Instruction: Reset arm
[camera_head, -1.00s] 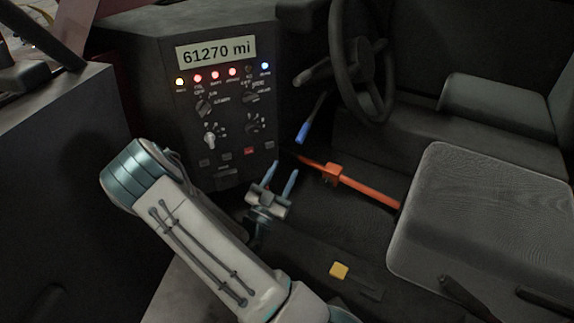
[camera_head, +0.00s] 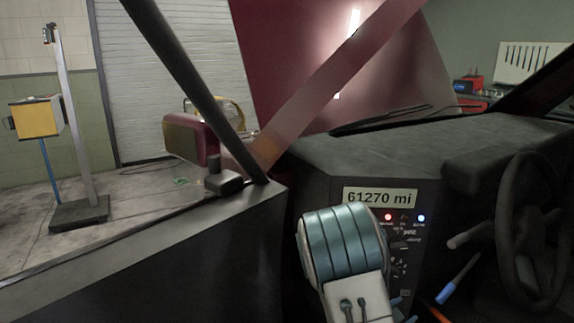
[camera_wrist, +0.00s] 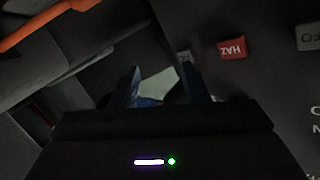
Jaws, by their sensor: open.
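My arm's rounded teal and white joint (camera_head: 342,248) rises at the bottom of the head view, in front of the dashboard panel (camera_head: 424,252). My gripper is mostly below the head view's lower edge and behind the arm. In the wrist view my gripper (camera_wrist: 162,82) has its two dark blue fingers apart. A pale patch shows between them; I cannot tell what it is. The fingers are near a panel with a red HAZ button (camera_wrist: 232,48), which lies to their right.
The steering wheel (camera_head: 535,225) is at the right, with a blue-handled lever (camera_head: 447,292) left of it. An orange bar (camera_wrist: 45,24) crosses the wrist view's upper left. A dark slanted pillar (camera_head: 195,85) and a ledge (camera_head: 190,245) stand left. A yellow box (camera_head: 36,116) is beyond.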

